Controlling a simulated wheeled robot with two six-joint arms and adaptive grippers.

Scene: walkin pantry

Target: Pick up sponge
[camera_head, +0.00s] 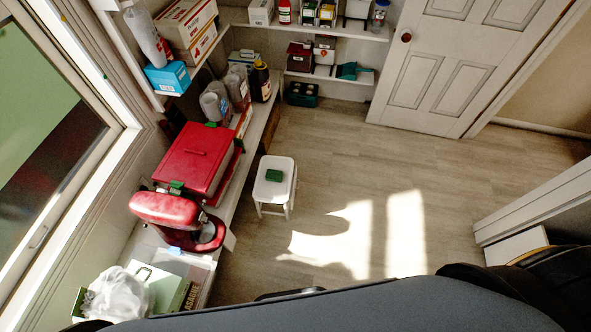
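A small dark green block (274,175), which looks like a sponge, lies on top of a white stool (283,162). The stool stands on the floor near the middle of the head view, just right of the counter. The block lies flat and nothing covers it. Neither of my grippers can be made out in this view. Only dark parts of my own body show along the bottom edge and at the lower right, well apart from the stool.
A counter (227,242) along the left wall holds a red box (195,160), a red stand mixer (165,208) and several jars. Stocked shelves (345,30) line the back. A white door (450,65) stands at the back right. The floor (335,150) right of the stool is clear.

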